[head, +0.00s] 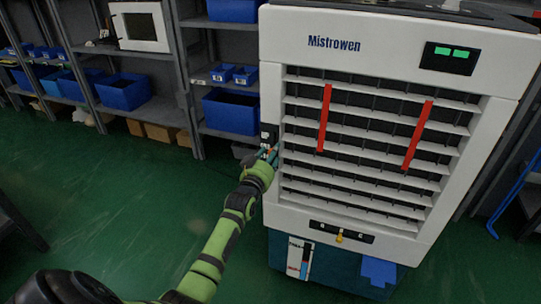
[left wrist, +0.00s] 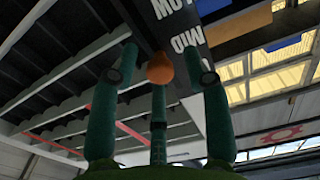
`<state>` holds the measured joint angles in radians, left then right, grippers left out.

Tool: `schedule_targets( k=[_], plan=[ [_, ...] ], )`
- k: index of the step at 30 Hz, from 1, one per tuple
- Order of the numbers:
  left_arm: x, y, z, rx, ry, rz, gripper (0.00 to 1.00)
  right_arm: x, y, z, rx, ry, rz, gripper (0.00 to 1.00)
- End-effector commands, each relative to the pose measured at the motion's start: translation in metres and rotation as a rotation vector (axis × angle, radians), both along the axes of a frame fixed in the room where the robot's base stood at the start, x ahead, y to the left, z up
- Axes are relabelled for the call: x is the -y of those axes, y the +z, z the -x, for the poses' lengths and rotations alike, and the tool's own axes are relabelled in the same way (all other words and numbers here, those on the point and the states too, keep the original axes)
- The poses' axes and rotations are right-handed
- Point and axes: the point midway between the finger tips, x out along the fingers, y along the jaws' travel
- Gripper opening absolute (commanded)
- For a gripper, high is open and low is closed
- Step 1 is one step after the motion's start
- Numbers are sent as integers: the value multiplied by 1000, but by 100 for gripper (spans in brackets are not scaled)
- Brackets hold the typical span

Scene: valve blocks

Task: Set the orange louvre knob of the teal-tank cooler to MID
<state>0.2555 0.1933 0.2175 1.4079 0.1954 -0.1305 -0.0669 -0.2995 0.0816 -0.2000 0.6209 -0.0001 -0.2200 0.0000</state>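The cooler (head: 355,28) is a tall white unit with dark louvres and a teal tank (head: 342,266) at its base. My left gripper (head: 270,153) is at the left edge of the cooler's front, by a small dark panel (head: 268,132). In the left wrist view, the orange louvre knob (left wrist: 160,68) lies between the open fingers of my left gripper (left wrist: 161,72). Gaps show at the side fingers; I cannot tell whether the lower finger touches. My right gripper is out of view.
Two red strips (head: 325,118) hang on the louvres. A lower black panel has a yellow knob (head: 339,238). Shelving with blue bins (head: 123,92) stands behind on the left. The green floor (head: 120,190) in front of the shelves is largely clear.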

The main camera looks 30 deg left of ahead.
Motion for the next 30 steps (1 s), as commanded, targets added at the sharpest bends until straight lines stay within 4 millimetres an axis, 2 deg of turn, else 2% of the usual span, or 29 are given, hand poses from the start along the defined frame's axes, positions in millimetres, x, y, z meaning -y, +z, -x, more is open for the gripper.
schedule_targets(
  k=[8, 11, 21, 25, 30],
  plan=[
    [3, -1, 10, 0, -1, 1, 48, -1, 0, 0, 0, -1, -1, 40],
    [7, -1, 24, -1, -1, 1, 48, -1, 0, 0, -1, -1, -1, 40],
    [22, -1, 91, -1, 0, 0, 48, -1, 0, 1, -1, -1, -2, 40],
    [26, -1, 107, -1, 0, 0, 48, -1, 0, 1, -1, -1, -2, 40],
    [28, 0, 117, 0, 0, -1, 48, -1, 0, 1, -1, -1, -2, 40]
  ],
)
